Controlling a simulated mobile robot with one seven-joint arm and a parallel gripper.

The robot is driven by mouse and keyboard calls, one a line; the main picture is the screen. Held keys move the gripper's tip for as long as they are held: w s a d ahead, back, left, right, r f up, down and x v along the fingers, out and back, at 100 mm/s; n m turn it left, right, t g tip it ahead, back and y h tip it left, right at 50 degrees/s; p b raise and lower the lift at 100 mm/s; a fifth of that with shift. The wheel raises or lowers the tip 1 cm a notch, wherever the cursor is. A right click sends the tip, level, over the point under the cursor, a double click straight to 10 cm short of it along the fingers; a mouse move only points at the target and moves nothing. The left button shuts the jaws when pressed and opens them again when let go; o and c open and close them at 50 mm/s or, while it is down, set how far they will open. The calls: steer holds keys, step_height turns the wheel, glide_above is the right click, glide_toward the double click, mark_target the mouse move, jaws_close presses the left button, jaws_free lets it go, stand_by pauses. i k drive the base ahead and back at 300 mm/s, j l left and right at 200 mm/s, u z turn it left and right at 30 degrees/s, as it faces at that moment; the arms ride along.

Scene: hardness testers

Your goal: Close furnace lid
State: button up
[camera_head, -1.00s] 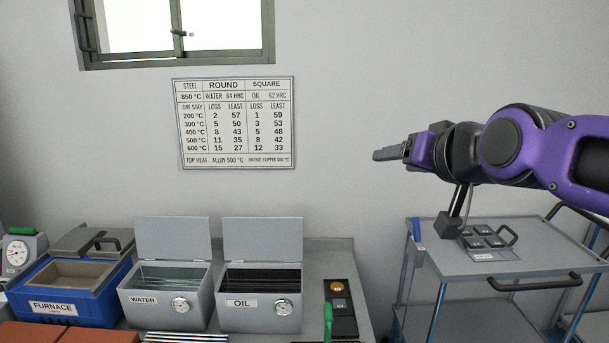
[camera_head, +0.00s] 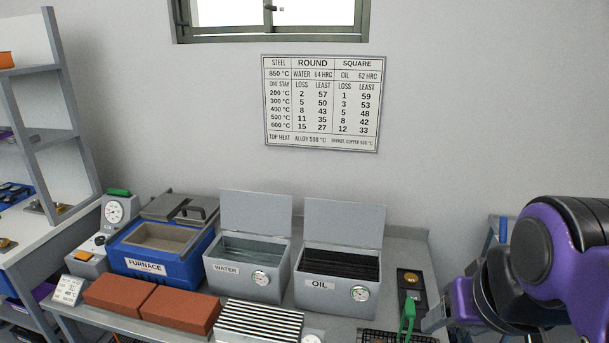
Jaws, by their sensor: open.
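The blue furnace (camera_head: 150,262) stands on the bench at the left, with a "FURNACE" label on its front. Its chamber is uncovered and its tan inside shows. The grey furnace lid (camera_head: 178,207) with a dark handle sits at the back, behind the opening. My gripper (camera_head: 440,318) is at the lower right, right of the oil tank and well apart from the furnace. It is open, and nothing shows between its fingers. My purple arm hides part of the area at the right.
Water tank (camera_head: 243,275) and oil tank (camera_head: 330,292), both with raised lids, stand between furnace and gripper. Two red-brown bricks (camera_head: 150,305) and a striped rack (camera_head: 262,320) lie in front. A gauge unit (camera_head: 116,212) is left of the furnace. A shelf (camera_head: 45,100) stands far left.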

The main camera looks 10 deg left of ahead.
mark_target(182, 203)
steer(key=u, duration=1.3)
steer(key=i+j, duration=0.2)
steer(key=j, duration=0.15)
steer(key=i+j+z, duration=0.1)
steer(key=j, duration=0.25)
steer(key=i+j+z, duration=0.1)
steer(key=i+j, duration=0.15)
steer(key=j, duration=0.15)
steer(key=i+j, duration=0.15)
steer(key=j, duration=0.2)
steer(key=i+j+z, duration=0.1)
steer(key=j, duration=0.3)
steer(key=i+j, duration=0.2)
steer(key=j, duration=0.2)
steer(key=i+j+z, duration=0.1)
steer(key=j, duration=0.3)
steer(key=i+j, duration=0.2)
steer(key=j, duration=0.2)
steer(key=k+j+z, duration=0.1)
steer(key=j, duration=0.25)
steer(key=k+j+z, duration=0.15)
steer(key=j, duration=0.2)
steer(key=k+l, duration=0.1)
steer(key=k, duration=0.45)
